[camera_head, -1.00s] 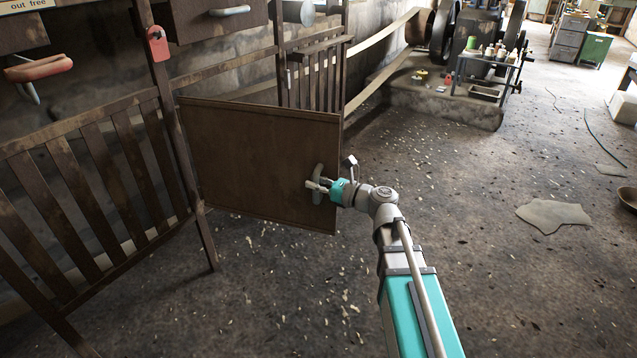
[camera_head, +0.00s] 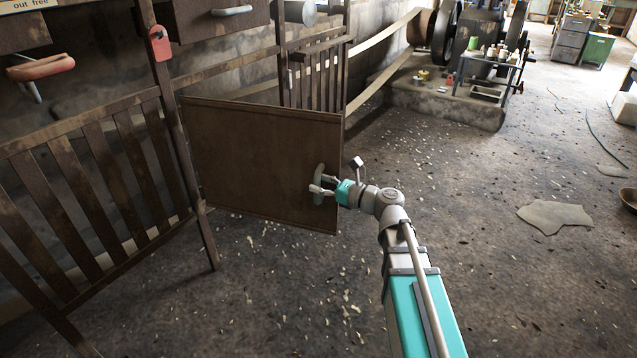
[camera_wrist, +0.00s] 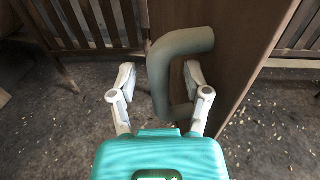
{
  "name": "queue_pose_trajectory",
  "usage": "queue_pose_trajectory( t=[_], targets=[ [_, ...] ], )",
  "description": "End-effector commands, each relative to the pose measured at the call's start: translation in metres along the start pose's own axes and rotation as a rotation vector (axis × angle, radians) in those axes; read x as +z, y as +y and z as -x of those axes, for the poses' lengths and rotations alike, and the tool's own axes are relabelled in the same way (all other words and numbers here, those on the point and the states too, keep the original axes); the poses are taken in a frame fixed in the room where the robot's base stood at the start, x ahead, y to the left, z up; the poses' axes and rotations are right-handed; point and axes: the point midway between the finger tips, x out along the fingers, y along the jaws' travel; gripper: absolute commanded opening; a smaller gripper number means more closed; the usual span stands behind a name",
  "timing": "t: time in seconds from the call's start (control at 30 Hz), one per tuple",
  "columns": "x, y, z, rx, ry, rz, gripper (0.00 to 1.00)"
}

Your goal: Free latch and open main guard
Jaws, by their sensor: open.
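The main guard (camera_head: 255,160) is a brown panel hinged at the left post and swung out from the fence into the room. Its grey handle (camera_head: 319,172) is near its free edge; in the wrist view the bent handle (camera_wrist: 186,43) rises between my fingers. My gripper (camera_head: 320,184) is open around the handle, one finger on each side; the wrist view shows the spread fingers (camera_wrist: 160,80) too. The left finger is apart from the handle; whether the right one touches it I cannot tell. A red piece (camera_head: 158,43) hangs on the left post; whether it is the latch is unclear.
A slatted fence (camera_head: 80,200) stands at the left. A red-handled lever (camera_head: 40,68) is at the upper left. A belt (camera_head: 385,75) runs to a machine on a concrete base (camera_head: 440,101). The floor right of the guard is mostly clear, with scattered chips.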

Motion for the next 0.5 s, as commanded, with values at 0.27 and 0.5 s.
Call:
queue_pose_trajectory(
  t=[0.27,0.5],
  targets=[
    [0.000,0.001,0.034,-0.002,0.000,0.000,0.62],
    [0.000,0.001,0.066,-0.002,0.000,0.000,0.62]
  ],
)
